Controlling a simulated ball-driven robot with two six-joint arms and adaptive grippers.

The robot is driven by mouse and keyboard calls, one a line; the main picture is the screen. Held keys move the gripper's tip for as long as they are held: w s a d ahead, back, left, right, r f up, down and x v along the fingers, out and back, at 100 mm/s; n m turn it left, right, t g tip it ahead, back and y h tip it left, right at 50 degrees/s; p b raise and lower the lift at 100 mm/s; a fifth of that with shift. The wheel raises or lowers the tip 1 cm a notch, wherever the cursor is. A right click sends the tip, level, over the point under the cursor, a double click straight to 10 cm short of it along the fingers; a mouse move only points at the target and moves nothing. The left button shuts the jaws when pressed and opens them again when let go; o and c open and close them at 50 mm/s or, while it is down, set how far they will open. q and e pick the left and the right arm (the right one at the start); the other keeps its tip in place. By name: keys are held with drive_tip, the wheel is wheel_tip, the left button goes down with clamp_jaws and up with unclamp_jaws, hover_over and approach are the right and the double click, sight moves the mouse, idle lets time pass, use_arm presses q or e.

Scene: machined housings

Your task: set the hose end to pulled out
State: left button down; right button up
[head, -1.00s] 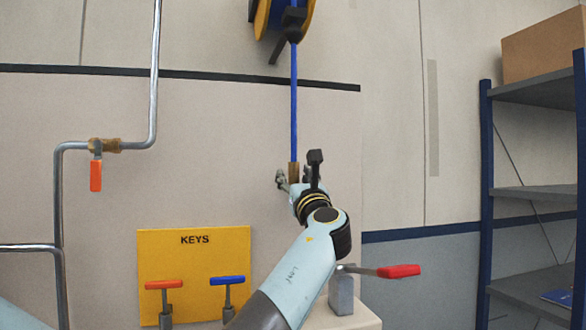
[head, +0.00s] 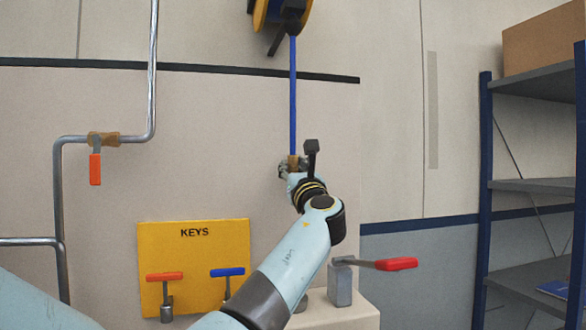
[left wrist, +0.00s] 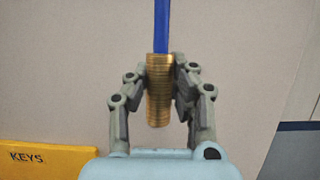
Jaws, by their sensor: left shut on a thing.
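The hose end is a ribbed brass fitting (left wrist: 158,92) at the bottom of a blue hose (head: 293,95). My left gripper (head: 292,168) is shut on the brass fitting. In the left wrist view its two fingers (left wrist: 160,88) close on the fitting from both sides, and the fitting stands upright. In the head view the gripper hides most of the fitting. My right gripper is not in view.
A yellow KEYS board (head: 207,262) with an orange-handled key (head: 164,277) and a blue-handled key (head: 227,272) is below left. A red-handled lever (head: 396,264) stands on a ledge at lower right. A pipe valve (head: 95,168) is left; shelves (head: 530,187) stand right.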

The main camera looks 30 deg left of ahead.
use_arm(q)
wheel_tip(320, 180, down, 13)
drive_tip(key=b, duration=1)
drive_tip(key=shift+r, duration=0.15)
drive_tip(key=c, duration=1.4)
unclamp_jaws()
drive_tip(key=shift+c, duration=0.2)
drive_tip(key=o, duration=0.3)
drive_tip(key=shift+r, duration=0.15)
drive_tip(key=shift+o, duration=0.2)
drive_tip(key=shift+s, duration=0.1)
drive_tip(key=v, duration=1.2)
